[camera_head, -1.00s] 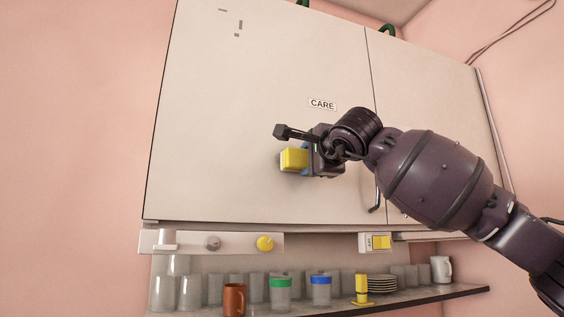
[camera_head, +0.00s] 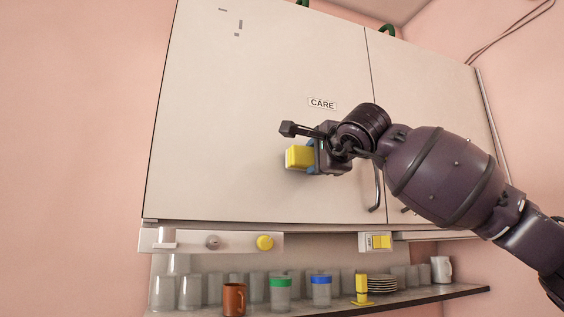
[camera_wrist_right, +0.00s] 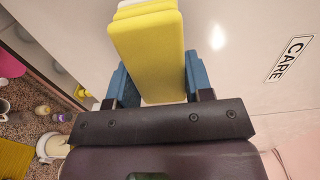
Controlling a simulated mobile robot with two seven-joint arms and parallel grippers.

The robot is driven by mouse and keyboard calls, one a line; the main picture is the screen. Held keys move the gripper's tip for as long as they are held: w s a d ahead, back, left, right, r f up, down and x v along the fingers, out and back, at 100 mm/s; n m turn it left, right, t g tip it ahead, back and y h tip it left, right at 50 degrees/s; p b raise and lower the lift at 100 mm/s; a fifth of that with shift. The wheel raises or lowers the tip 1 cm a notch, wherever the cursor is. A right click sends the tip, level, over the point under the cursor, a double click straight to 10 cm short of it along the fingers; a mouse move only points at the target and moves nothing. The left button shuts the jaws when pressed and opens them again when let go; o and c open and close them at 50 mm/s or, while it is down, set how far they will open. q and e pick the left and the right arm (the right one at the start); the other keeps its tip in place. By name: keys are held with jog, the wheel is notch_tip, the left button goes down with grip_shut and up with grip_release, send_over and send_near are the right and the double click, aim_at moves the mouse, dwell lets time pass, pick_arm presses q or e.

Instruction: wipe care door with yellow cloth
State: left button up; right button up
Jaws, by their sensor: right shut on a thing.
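The care door (camera_head: 230,120) is a large pale cabinet door with a "CARE" label (camera_head: 322,104); grey marks (camera_head: 237,27) show near its top left. My right gripper (camera_head: 310,157) is in front of the door, below the label, shut on the yellow cloth (camera_head: 298,157), a thick block-like pad. In the right wrist view the yellow cloth (camera_wrist_right: 148,50) sits between the blue fingers, its far end at the door's surface; I cannot tell if it touches. The label also shows there (camera_wrist_right: 289,58). My left gripper is not in view.

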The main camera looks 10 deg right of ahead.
jog(key=shift+s, duration=0.1)
jog(key=shift+s+d+b, duration=0.2)
jog(key=shift+s+b, duration=0.15)
jog(key=shift+s, duration=0.6)
jog(key=shift+s+d+b, duration=0.2)
jog(key=shift+s+b, duration=0.1)
jog(key=shift+s, duration=0.6)
